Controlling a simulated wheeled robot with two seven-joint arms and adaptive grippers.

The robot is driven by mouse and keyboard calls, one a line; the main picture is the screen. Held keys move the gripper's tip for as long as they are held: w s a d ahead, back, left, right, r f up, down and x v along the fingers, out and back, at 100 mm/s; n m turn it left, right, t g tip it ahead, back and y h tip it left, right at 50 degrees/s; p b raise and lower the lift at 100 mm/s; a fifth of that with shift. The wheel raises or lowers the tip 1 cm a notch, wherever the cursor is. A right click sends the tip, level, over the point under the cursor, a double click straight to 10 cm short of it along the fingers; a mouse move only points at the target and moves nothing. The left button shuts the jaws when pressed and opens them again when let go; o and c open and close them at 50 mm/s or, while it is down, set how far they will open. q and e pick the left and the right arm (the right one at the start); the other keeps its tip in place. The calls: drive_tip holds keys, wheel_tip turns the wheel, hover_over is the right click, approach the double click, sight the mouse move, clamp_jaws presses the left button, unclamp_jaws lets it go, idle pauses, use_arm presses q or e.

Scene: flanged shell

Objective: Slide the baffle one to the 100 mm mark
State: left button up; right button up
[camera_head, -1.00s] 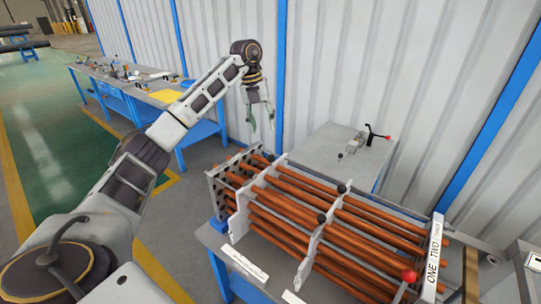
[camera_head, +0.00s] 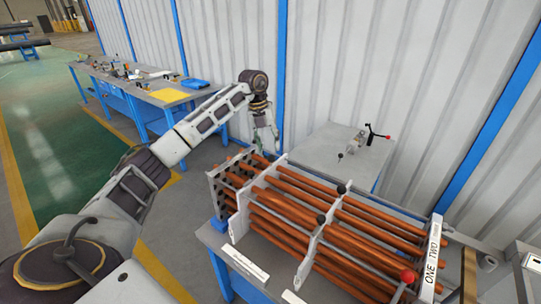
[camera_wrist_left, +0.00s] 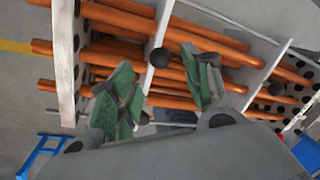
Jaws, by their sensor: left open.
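A bundle of copper-coloured tubes (camera_head: 375,240) lies through upright white plates on the bench. One baffle plate (camera_head: 238,222) stands near the far-left holed end plate (camera_head: 217,192); a second baffle plate (camera_head: 309,252) stands nearer the middle. I cannot tell which is baffle one. My left gripper (camera_head: 268,147) is open and empty, hanging above the far-left end of the bundle. In the left wrist view, its green-padded fingers (camera_wrist_left: 160,88) are spread over the tubes, near a white plate (camera_wrist_left: 153,75) with a black knob (camera_wrist_left: 159,57). My right gripper is not in view.
A label plate reading ONE TWO (camera_head: 432,258) and a red knob (camera_head: 408,276) are at the right end. A grey table (camera_head: 335,150) with a clamp-like fixture (camera_head: 358,143) stands behind. White label strips (camera_head: 246,264) lie along the bench's front edge.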

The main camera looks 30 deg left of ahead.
sight(271, 156)
use_arm(q)
drive_tip(key=shift+w+d+f+p, duration=0.1)
drive_tip(key=shift+d+f+p, duration=0.05)
drive_tip(key=shift+f, duration=0.8)
drive_tip(key=shift+w+d+f+p, duration=0.1)
drive_tip(key=shift+d+f, duration=0.05)
drive_tip(key=shift+f, duration=0.75)
drive_tip(key=shift+w+d+f+p, duration=0.1)
drive_tip(key=shift+d+f+p, duration=0.05)
drive_tip(key=shift+f, duration=0.8)
clamp_jaws()
